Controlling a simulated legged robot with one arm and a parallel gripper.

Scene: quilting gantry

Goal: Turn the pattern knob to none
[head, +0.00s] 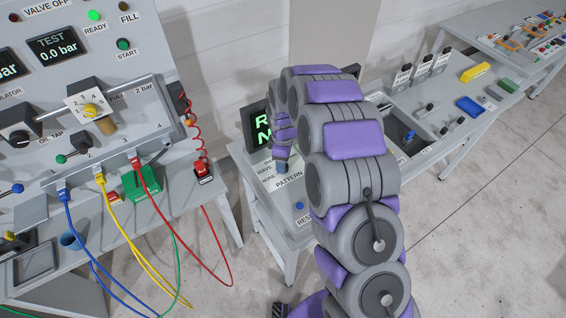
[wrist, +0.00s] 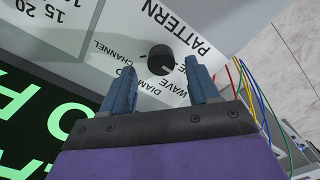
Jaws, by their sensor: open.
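The pattern knob (wrist: 160,58) is round and black in the wrist view, on a white panel below the word PATTERN. A pale mark on it seems to point to the lower right. Labels around it include CHANNEL and WAVE; others are partly hidden by my fingers. My gripper (wrist: 160,68) is open, with one blue-grey finger on each side of the knob and a visible gap to it. In the head view my gripper (head: 283,168) is over the PATTERN panel (head: 289,182), and the knob is hidden there.
A dark screen (head: 257,126) with green letters stands behind the panel. A blue button (head: 299,206) sits near its front edge. At left, a test bench (head: 95,100) carries coloured cables and a red coiled cord (head: 196,128). More consoles stand at right.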

